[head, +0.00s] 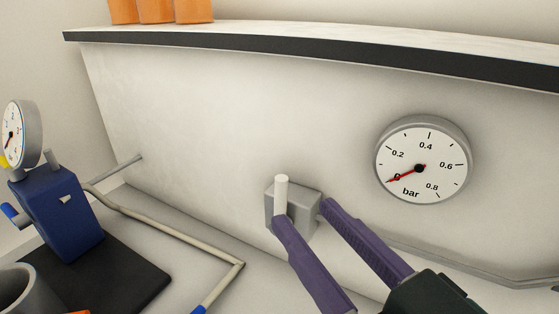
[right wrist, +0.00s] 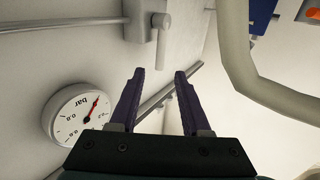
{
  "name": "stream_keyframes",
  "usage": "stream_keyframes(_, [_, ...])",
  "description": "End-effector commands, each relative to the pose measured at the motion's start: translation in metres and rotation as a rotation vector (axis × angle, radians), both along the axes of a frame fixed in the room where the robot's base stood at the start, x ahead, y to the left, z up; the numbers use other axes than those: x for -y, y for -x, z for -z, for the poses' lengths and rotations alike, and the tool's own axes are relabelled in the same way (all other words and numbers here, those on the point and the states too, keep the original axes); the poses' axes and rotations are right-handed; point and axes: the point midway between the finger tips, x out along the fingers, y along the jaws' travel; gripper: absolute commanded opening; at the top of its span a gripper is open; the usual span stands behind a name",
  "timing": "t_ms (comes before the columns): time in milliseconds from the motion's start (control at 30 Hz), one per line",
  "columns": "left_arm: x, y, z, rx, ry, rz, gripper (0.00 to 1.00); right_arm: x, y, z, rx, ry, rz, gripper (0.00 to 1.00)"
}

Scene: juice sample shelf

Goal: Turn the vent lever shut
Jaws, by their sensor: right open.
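The vent lever (head: 282,188) is a short pale handle on a grey block (head: 308,203) low on the wall. In the right wrist view the lever (right wrist: 163,48) and its block (right wrist: 143,22) are at the top middle. My right gripper (head: 303,212) has two purple fingers spread apart with nothing between them. Its fingertips are close to the lever; in the right wrist view the gripper (right wrist: 160,72) points at it. In the head view one finger overlaps the block's lower front, so contact cannot be told. My left gripper is not in view.
A round bar gauge (head: 422,160) is on the wall to the right, its red needle near 0. A blue pump (head: 58,212) with a small gauge (head: 20,134) stands on a black base (head: 125,275) at left. A shelf (head: 300,44) is above.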

Motion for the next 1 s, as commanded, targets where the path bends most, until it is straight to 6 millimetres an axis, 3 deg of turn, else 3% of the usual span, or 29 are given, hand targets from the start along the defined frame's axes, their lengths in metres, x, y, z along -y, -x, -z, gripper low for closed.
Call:
stream_keyframes(300, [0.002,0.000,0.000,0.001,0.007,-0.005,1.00,-0.025,-0.051,0.000,0.001,0.000,0.001,0.47])
stream_keyframes(733, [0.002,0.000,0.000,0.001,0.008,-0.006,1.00,-0.030,-0.062,0.000,-0.002,0.001,0.001,0.47])
stream_keyframes(1000, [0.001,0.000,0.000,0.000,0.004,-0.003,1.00,-0.030,-0.062,0.000,-0.002,0.001,0.001,0.18])
